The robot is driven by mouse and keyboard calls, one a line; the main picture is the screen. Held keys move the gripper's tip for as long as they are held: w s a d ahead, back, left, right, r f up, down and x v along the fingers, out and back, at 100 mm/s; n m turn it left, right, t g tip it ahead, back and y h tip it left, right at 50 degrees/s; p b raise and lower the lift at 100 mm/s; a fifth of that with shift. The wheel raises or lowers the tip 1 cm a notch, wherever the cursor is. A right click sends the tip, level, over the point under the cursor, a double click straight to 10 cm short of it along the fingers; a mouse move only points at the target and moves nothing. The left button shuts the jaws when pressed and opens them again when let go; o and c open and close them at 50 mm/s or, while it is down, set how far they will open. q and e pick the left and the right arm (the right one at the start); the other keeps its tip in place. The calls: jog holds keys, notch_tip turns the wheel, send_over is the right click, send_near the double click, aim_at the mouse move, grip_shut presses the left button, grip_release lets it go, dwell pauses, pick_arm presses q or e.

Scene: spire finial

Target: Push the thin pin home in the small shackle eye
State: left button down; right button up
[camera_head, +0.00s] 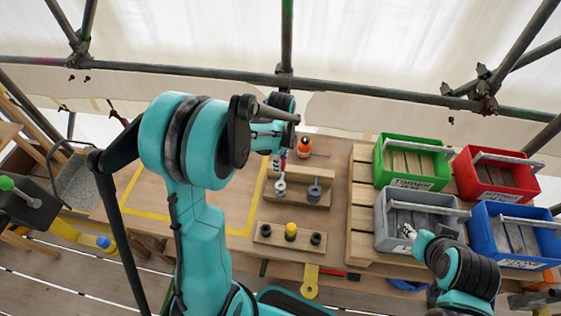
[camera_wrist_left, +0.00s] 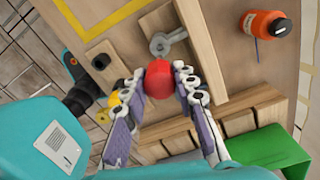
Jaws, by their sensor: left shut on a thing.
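A red rounded knob (camera_wrist_left: 158,84) sits between the fingers of my left gripper (camera_wrist_left: 160,92), which is shut on it. It looks like the head of the thin pin; the shaft is hidden beneath it. The grey shackle eye (camera_wrist_left: 166,42) stands on a wooden block just beyond the knob, and also shows in the head view (camera_head: 280,187). I cannot tell whether the pin is in the eye. In the head view my left gripper (camera_head: 279,158) is above the shackle, partly hidden by my arm. My right gripper (camera_head: 409,232) is over the grey crate, its fingers unclear.
A darker fitting (camera_head: 315,190) stands right of the shackle. A front wooden block (camera_head: 268,238) bears a yellow knob (camera_head: 291,231) and black ones. An orange bottle (camera_head: 304,147) stands behind. Green (camera_head: 412,183), red (camera_head: 490,180), grey (camera_head: 380,222) and blue (camera_head: 520,262) crates stand right.

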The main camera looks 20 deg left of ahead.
pick_arm(q)
jog(key=b, duration=0.4)
send_near(280, 181)
jog(key=shift+s+d, duration=0.4)
jog(key=shift+s, duration=0.3)
dwell(1.1)
jog(key=shift+f+b, duration=3.1)
jog(key=shift+f, duration=0.35)
jog(key=c, duration=1.1)
grip_release()
jog(key=shift+r, duration=0.1)
notch_tip(280, 181, up, 12)
